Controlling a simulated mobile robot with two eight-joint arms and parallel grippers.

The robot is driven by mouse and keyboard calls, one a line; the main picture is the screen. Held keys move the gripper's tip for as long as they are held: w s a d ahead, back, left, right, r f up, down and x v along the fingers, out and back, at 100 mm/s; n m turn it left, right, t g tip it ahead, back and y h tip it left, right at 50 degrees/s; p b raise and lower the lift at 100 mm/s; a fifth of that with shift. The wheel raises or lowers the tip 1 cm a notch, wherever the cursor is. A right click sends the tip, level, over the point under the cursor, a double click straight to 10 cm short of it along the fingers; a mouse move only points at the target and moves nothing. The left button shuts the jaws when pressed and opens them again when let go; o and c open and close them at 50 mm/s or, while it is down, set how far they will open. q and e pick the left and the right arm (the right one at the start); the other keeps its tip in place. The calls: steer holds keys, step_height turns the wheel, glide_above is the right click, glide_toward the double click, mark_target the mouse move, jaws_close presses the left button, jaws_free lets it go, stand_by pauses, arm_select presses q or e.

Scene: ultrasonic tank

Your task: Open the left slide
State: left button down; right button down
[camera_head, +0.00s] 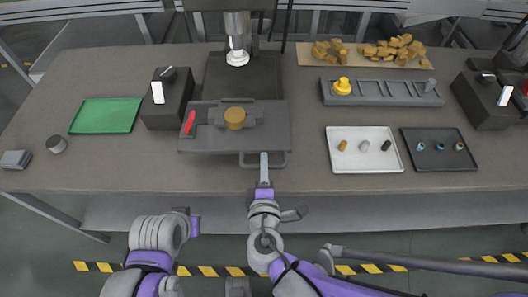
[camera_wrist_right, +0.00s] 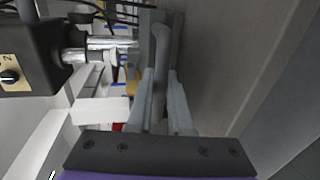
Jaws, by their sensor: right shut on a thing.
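The grey slide (camera_head: 272,136) is a flat plate in front of the press at the middle of the table, with a bar handle (camera_head: 279,160) along its front edge. A round brass part (camera_head: 235,118) and a red-gripped piece (camera_head: 190,122) sit on it. My right gripper (camera_head: 264,158) is shut on the handle. In the wrist view, the right gripper's fingers (camera_wrist_right: 162,100) close around the handle bar (camera_wrist_right: 161,48). My left gripper (camera_head: 193,222) is low in front of the table, away from the slide, with its fingers unclear.
A press column (camera_head: 237,35) stands behind the slide. A black switch box (camera_head: 166,100) and a green tray (camera_head: 106,115) are to the left. A grey slotted rack (camera_head: 382,94), a white tray (camera_head: 348,167) and a dark tray (camera_head: 432,163) are to the right. The front-left table top is mostly clear.

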steer(key=shift+s, duration=0.25)
steer(key=c, duration=0.8)
jaws_free()
steer(key=shift+w, duration=0.1)
steer(key=shift+c, duration=0.2)
steer(key=p+v, duration=0.1)
steer(key=v, duration=0.9)
steer(key=shift+s, duration=0.4)
steer(key=shift+d, duration=0.1)
